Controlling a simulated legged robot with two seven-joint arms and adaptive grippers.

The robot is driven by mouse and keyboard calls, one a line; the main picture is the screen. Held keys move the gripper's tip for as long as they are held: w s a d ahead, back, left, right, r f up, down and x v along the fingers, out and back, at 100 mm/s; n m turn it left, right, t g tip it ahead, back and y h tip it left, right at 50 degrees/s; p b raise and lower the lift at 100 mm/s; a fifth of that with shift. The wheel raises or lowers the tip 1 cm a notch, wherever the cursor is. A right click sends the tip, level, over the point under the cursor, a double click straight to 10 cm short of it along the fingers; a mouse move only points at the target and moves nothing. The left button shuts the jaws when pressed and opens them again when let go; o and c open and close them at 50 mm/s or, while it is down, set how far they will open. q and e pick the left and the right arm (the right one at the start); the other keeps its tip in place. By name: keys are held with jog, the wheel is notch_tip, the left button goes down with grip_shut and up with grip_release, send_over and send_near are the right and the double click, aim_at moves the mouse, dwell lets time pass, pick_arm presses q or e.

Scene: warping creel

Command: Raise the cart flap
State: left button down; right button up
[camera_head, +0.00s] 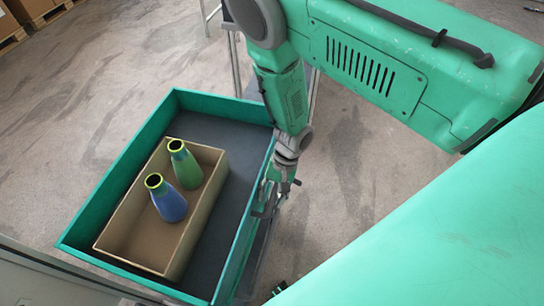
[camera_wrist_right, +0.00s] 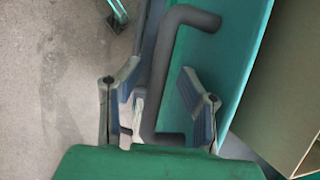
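The cart (camera_head: 118,165) is a green-walled tray with a dark grey floor, at the centre left of the head view. Its right-hand green side panel (camera_head: 246,240) carries a dark grey bent bar handle, which shows in the wrist view (camera_wrist_right: 162,75); the green panel (camera_wrist_right: 228,60) is right behind it. I cannot tell for certain which panel is the flap. My right gripper (camera_head: 266,203) is at this side, pointing down. In the wrist view its two fingers (camera_wrist_right: 155,103) are apart, one on each side of the handle bar, with gaps visible. My left gripper is not in view.
A tan open box (camera_head: 122,225) stands in the cart, holding a blue cone (camera_head: 170,204) and a green cone (camera_head: 187,168). A grey metal surface (camera_head: 50,285) lies along the lower left. Pallets (camera_head: 35,10) stand at the far upper left.

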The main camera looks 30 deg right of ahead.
jog(key=shift+w+r, duration=0.1)
jog(key=shift+r, duration=0.1)
jog(key=v, duration=1.1)
jog(key=shift+d+r, duration=0.2)
